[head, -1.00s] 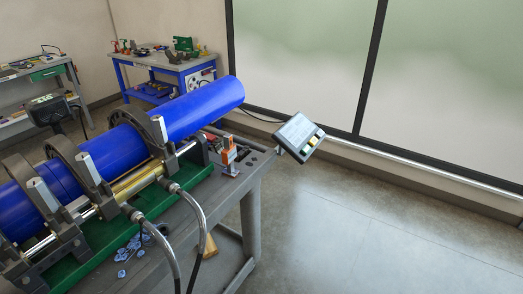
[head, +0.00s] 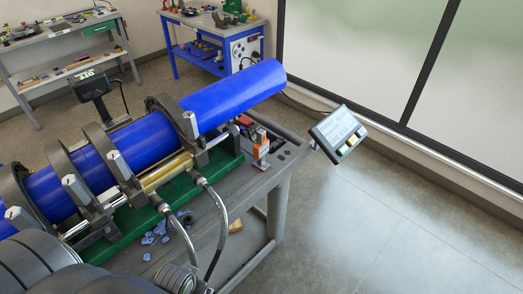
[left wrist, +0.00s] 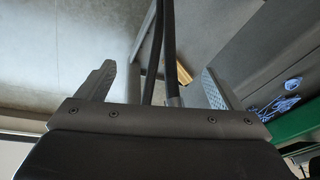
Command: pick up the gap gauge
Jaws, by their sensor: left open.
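I cannot pick out a gap gauge for certain. A small upright orange tool (head: 261,147) stands on the grey cart top (head: 246,186), near its right end; I cannot tell if it is the gauge. It does not show clearly in the left wrist view. My left gripper (left wrist: 158,75) is open in the left wrist view. Two dark hoses (left wrist: 160,45) pass across the space between its fingers; I see nothing gripped. In the head view my left arm fills the lower left corner, and its fingers are not clear. My right gripper is not in view.
A blue pipe (head: 230,97) lies in the clamps above a green bed (head: 125,226). Two hoses (head: 222,222) arch over the cart's front edge. Blue-grey shavings (head: 157,233) lie on the cart. A tilted control panel (head: 338,133) stands at the cart's right end. Open floor is at right.

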